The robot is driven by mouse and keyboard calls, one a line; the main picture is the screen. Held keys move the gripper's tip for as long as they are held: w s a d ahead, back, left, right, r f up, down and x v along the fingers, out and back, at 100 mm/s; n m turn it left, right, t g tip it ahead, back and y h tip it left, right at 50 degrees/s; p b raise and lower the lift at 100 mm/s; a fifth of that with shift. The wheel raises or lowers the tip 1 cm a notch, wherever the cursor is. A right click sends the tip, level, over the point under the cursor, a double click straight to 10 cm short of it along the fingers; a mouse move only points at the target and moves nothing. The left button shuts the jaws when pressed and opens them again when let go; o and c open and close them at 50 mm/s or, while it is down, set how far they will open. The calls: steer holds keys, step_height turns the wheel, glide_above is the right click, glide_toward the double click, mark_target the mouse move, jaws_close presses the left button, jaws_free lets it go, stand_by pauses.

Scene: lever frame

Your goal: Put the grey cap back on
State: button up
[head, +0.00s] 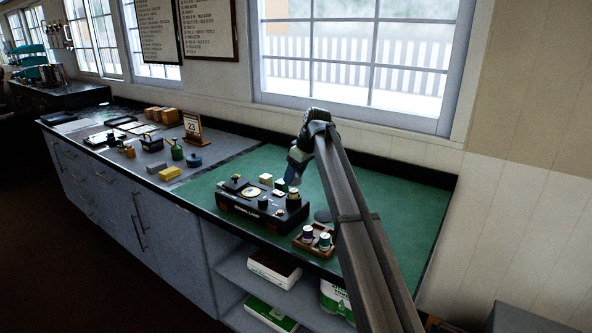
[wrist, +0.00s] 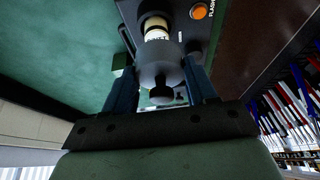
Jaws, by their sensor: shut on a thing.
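The grey cap (wrist: 160,66), a round piece with a dark knob, is between the two blue fingers of my gripper (wrist: 162,85) in the wrist view. My gripper is shut on it. A cream cylinder with a printed label (wrist: 155,28) stands on the black lamp box just beyond the cap. The cap hides part of it, and I cannot tell whether they touch. In the head view my gripper (head: 292,180) is above the right back part of the black box marked as a signal lamp (head: 250,213). The cap is not clear there.
A small wooden tray (head: 303,244) with two jars stands right of the box, close to my arm. An orange button (wrist: 199,11) is near the cylinder. The green mat (head: 415,205) is clear at right.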

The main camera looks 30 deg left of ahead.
mark_target(293, 190)
steer(key=shift+f, duration=2.3)
steer(key=shift+f, duration=0.15)
stand_by(0.3)
steer(key=o, duration=1.4)
steer(key=shift+c, duration=0.2)
steer(key=shift+r, duration=3.55)
steer(key=shift+c, duration=0.3)
jaws_close()
